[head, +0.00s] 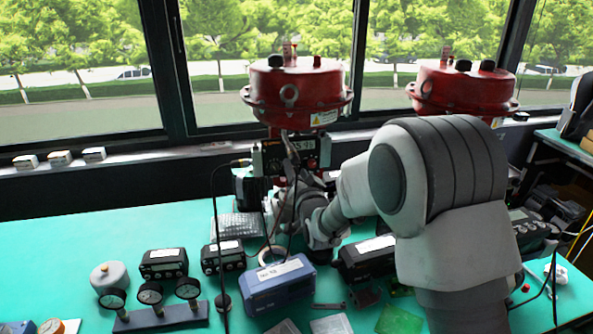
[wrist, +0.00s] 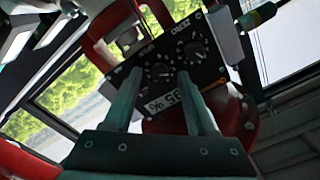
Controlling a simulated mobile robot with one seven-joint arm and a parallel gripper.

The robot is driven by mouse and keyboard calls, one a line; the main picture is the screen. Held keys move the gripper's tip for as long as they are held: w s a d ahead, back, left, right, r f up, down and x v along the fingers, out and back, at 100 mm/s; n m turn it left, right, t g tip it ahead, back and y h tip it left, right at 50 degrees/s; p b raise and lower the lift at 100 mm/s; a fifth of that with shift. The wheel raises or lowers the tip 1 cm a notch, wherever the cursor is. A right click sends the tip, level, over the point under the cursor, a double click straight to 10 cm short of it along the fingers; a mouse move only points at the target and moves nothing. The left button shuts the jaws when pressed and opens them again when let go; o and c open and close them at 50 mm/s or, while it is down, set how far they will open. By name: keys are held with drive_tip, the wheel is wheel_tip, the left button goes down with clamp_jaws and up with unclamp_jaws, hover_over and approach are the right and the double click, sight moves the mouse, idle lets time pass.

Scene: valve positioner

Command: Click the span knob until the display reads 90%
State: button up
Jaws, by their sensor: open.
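The positioner (head: 258,160) is a dark box under the left red actuator, partly hidden behind my arm in the head view. In the wrist view its black panel (wrist: 205,70) appears rotated, with two round knobs. One knob (wrist: 160,72), seemingly the span knob, lies between my fingertips; the other knob (wrist: 192,47) sits up and right beside the zero label. The display (wrist: 162,103) shows between my fingers and seems to read about 95%, though small and upside down. My gripper (wrist: 159,76) is open, its fingertips on either side of the nearer knob; contact cannot be told.
Red actuators (head: 297,92) and (head: 463,88) stand at the window. The green bench (head: 60,250) holds gauges (head: 150,292), a blue box (head: 278,285) and several black instruments. A black cable (head: 215,215) hangs left of my gripper.

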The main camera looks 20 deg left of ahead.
drive_tip(key=shift+c, duration=0.3)
clamp_jaws()
drive_tip(key=shift+f+b, duration=0.15)
drive_tip(key=shift+b, duration=0.45)
